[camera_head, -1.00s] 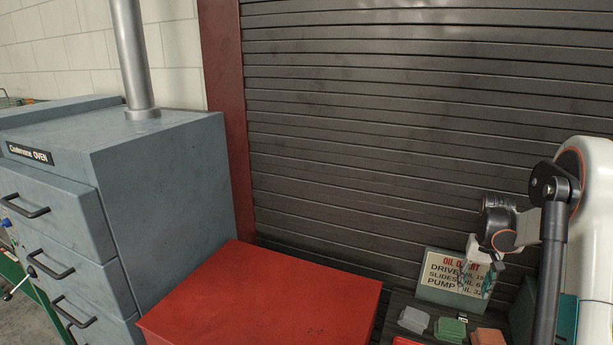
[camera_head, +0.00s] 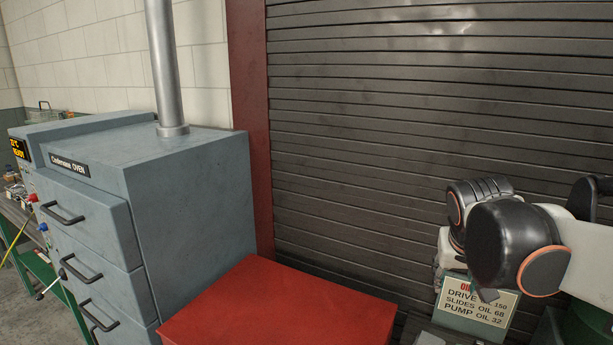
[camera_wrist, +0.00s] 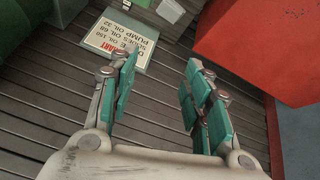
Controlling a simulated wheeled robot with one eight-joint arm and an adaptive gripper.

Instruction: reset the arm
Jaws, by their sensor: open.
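My gripper (camera_wrist: 158,92) is open and empty in the wrist view, its two teal-padded fingers apart with only the dark slatted shutter between and behind them. In the head view my arm is at the right, bent, with its black wrist joints in front of the shutter (camera_head: 370,130). The sign also shows upside down in the wrist view (camera_wrist: 120,42).
A red cabinet top (camera_head: 275,310) stands low in the middle, also in the wrist view (camera_wrist: 265,45). A blue-grey oven (camera_head: 190,190) with drawers and a vertical pipe (camera_head: 163,65) stands at the left. The space before the shutter above the red top is clear.

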